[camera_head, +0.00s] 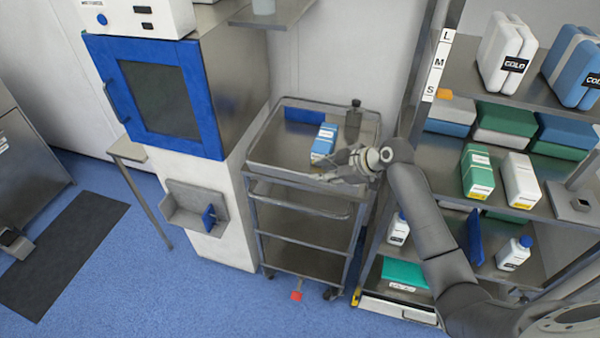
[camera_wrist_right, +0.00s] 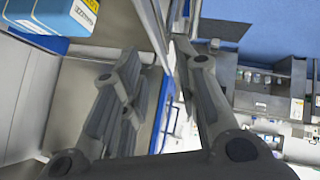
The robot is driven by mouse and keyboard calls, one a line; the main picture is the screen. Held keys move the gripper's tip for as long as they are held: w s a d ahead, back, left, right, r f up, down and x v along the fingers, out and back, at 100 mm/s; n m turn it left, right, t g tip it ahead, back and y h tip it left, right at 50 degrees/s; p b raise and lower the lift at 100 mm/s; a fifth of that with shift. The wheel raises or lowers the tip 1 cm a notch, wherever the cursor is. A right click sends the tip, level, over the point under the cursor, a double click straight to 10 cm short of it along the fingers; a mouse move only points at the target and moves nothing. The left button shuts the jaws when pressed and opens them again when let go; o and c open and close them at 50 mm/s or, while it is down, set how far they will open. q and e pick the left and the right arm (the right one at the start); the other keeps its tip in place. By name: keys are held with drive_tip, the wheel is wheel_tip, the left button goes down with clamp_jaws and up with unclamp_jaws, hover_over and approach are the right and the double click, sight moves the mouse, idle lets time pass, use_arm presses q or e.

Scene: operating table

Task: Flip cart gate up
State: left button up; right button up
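The steel cart (camera_head: 290,178) stands in the middle, between a white cabinet and a shelf rack. A rounded metal loop (camera_head: 300,211) shows at its front, below the top tray; I cannot tell for sure whether it is the gate. My right gripper (camera_head: 328,176) is at the front right of the cart's top rim. In the right wrist view the fingers of my right gripper (camera_wrist_right: 158,55) are apart, with a steel edge of the cart (camera_wrist_right: 147,20) running between them. I cannot tell whether they touch it. My left gripper is not in view.
A blue and white box (camera_head: 324,142) and a dark bottle (camera_head: 354,113) stand in the tray. The shelf rack (camera_head: 440,150) with several boxes and bottles is close on the right. The cabinet (camera_head: 228,180) is close on the left. The blue floor in front is free.

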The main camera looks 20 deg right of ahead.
sight(301, 173)
drive_tip(key=x, duration=0.3)
drive_tip(key=p+x, duration=0.1)
drive_tip(key=x, duration=0.6)
drive_tip(key=shift+w+a+r+p, duration=0.15)
drive_tip(key=shift+w+p, duration=0.25)
drive_tip(key=shift+w, duration=0.1)
clamp_jaws()
